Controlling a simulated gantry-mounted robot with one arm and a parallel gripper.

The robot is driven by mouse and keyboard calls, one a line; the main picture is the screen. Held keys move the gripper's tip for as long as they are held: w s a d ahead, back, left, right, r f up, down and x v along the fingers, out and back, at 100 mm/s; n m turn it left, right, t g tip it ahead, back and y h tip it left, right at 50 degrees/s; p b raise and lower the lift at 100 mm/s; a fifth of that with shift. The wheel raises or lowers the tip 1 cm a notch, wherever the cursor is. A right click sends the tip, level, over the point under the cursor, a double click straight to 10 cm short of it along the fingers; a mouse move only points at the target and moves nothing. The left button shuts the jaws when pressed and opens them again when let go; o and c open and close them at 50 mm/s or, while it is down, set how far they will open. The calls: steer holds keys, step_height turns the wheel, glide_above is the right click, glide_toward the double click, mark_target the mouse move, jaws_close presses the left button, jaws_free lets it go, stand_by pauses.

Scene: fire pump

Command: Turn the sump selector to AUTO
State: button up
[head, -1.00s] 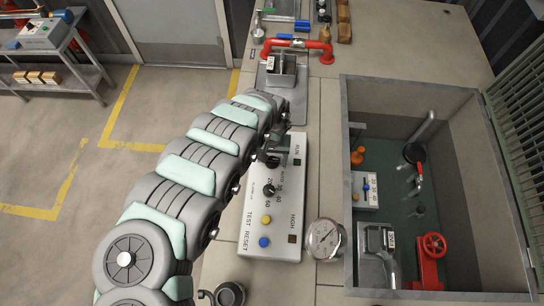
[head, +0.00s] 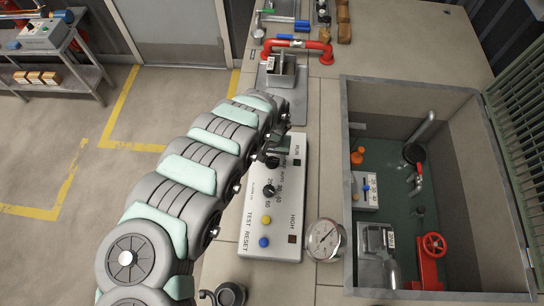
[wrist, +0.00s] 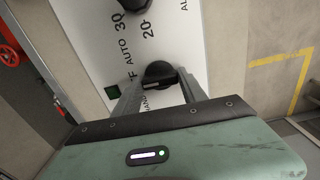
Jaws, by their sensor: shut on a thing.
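The sump selector is a black rotary knob (wrist: 159,72) on a pale control panel (head: 283,225). In the wrist view, HAND, the end of OFF and AUTO are printed around it. My gripper (wrist: 160,86) is shut on the knob, with one finger on each side. The knob's pointer is mostly hidden between the fingers, so I cannot tell its exact setting. In the head view, my arm and gripper cover much of the selector at the panel's far end.
A second black dial (head: 268,190) with numbers sits close by, above yellow (head: 266,219) and blue (head: 264,242) buttons. A gauge (head: 323,240) stands beside the panel. An open pit (head: 345,110) lies to the right, and a red pipe handle (head: 318,46) stands beyond.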

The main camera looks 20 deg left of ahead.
steer(key=m+p, duration=0.3)
steer(key=m, duration=0.2)
steer(key=shift+r, duration=0.1)
steer(key=m+p, duration=0.1)
steer(key=m, duration=0.2)
steer(key=shift+m+p, duration=0.3)
steer(key=shift+p, duration=0.1)
steer(key=shift+m+p, duration=0.4)
steer(key=shift+m, duration=1.1)
steer(key=o, duration=1.4)
steer(key=shift+c, duration=0.2)
